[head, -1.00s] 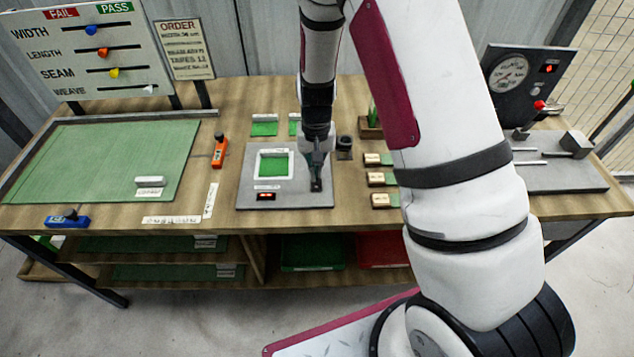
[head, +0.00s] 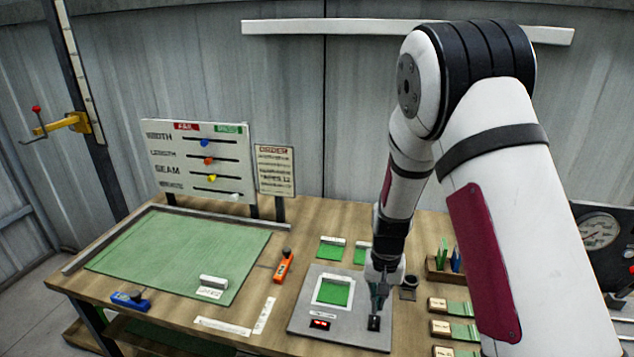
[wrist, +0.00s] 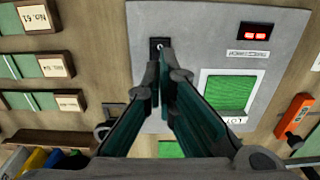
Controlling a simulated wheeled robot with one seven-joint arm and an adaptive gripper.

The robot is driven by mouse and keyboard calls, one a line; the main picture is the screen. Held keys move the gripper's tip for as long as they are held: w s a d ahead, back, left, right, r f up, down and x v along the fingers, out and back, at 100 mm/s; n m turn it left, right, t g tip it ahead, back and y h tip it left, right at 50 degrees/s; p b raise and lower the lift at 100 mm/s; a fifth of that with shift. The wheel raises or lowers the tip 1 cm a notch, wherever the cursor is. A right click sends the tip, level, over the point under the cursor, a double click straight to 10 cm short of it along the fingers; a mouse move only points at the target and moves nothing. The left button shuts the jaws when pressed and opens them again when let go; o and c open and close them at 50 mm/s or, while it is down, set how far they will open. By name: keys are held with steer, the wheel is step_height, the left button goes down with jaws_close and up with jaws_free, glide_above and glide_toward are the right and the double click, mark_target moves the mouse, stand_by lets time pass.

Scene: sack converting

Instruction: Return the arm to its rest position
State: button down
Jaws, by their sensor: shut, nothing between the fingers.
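My gripper (head: 376,300) is shut and empty. It points down over the right side of a grey plate (head: 300,331) on the bench, near a small black switch (head: 374,323). In the wrist view my gripper (wrist: 163,75) has its fingertips together just beside the black switch (wrist: 158,46); I cannot tell whether they touch it. My arm comes down from the upper right in the head view, and hides part of the bench behind it.
The grey plate bears a white-framed green swatch (head: 334,291) and a red display (head: 320,324). Labelled wooden blocks (head: 438,304) lie right of it. An orange tool (head: 284,266), a green mat (head: 180,252), a slider board (head: 199,160) and a gauge panel (head: 600,235) stand around.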

steer(key=s+a+r+n+t+y, duration=0.1)
steer(key=s+r, duration=0.3)
steer(key=r, duration=0.8)
steer(key=s+r+n+t, duration=0.15)
steer(key=s+r, duration=0.25)
steer(key=r, duration=0.7)
steer(key=s+r+t, duration=0.1)
steer(key=s+r, duration=0.4)
steer(key=s, duration=0.3)
steer(key=s+d+r+n+t+h, duration=0.1)
steer(key=s+r, duration=0.3)
steer(key=s, duration=0.4)
steer(key=shift+s+r+t, duration=0.3)
steer(key=shift+r+t, duration=0.05)
steer(key=shift+t, duration=0.2)
